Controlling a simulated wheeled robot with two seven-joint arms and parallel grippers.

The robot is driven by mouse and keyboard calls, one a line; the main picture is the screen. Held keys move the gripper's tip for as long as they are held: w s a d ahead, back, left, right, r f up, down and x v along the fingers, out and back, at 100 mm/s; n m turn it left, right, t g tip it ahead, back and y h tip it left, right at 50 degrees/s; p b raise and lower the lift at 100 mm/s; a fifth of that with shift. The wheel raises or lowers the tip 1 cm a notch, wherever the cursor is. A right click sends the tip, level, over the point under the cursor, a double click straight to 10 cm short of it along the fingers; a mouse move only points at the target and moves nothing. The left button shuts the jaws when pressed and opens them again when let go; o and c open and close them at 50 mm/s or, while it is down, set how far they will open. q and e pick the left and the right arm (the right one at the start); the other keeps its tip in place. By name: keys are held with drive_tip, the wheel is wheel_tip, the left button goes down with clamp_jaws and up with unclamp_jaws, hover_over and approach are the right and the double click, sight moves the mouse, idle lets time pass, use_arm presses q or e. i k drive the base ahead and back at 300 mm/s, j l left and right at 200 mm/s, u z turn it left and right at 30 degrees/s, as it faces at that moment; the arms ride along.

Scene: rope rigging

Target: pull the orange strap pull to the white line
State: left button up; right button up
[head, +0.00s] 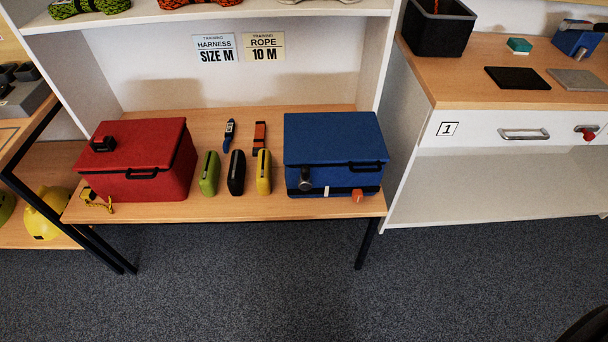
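The orange strap pull (358,196) is a small orange piece at the lower front of the blue box (334,137), right of its middle. It sits by a dark strip (342,191) that runs along the box front. The white line (326,191) is a short upright mark on that strip, left of the orange pull and apart from it. A round metal knob (305,180) is at the strip's left end. The box's lid looks shut. Neither of my grippers is in view.
The box stands on a wooden bench (235,208). Yellow (264,172), black (236,173) and green (209,174) upright items stand left of it, then a red box (140,160). A white cabinet (470,178) stands to the right. The carpet in front is mostly clear.

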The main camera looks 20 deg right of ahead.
sight(357, 194)
drive_tip(key=l+u, duration=0.1)
drive_tip(key=l, duration=0.35)
drive_tip(key=k+l, duration=0.1)
drive_tip(key=l, duration=0.3)
drive_tip(key=k+l+u, duration=0.15)
drive_tip(key=l, duration=0.7)
drive_tip(key=k+l+u, duration=0.15)
drive_tip(key=l, duration=0.65)
drive_tip(key=k, duration=0.75)
drive_tip(key=l+u, duration=0.05)
